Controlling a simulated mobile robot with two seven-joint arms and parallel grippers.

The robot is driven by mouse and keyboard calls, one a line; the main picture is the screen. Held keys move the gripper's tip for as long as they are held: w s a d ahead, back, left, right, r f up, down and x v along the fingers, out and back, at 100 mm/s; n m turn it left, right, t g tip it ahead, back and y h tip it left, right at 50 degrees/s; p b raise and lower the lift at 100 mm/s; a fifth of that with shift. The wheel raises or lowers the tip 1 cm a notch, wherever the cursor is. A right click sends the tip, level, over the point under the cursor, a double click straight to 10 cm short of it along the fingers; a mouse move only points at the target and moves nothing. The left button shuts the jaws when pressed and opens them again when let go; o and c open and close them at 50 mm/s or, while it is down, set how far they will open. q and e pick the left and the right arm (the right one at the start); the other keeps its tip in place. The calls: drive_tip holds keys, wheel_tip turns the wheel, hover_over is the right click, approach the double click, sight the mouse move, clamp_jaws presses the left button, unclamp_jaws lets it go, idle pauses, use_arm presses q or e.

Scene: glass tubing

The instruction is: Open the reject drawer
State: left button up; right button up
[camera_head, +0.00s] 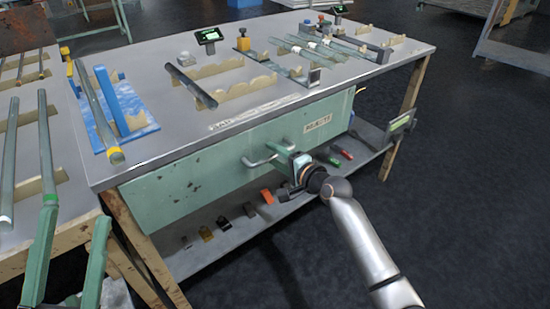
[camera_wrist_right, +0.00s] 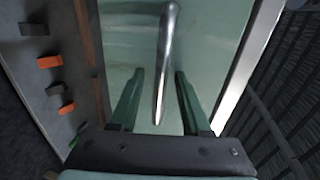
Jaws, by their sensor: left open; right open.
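The reject drawer (camera_head: 200,172) has a worn pale green front under the grey tabletop, with a label reading REJECTS (camera_head: 318,123). Its front lies along the table edge, and no gap shows. A metal bar handle (camera_head: 258,160) stands out from the front. My right gripper (camera_head: 290,154) is at the handle's right part, fingers open. In the right wrist view the handle bar (camera_wrist_right: 166,70) runs between the two open green fingers, with space on both sides; contact is not visible. My left gripper (camera_head: 75,214) is open and empty at the lower left, away from the drawer.
A lower shelf (camera_head: 228,232) under the drawer holds several small coloured items. The tabletop (camera_head: 165,135) carries glass tubes, wooden racks and a blue stand (camera_head: 110,100). A second table with tubes is at left. The floor (camera_head: 440,220) in front and right is clear.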

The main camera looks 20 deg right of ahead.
drive_tip(key=shift+w, duration=0.1)
clamp_jaws()
idle(0.3)
idle(1.1)
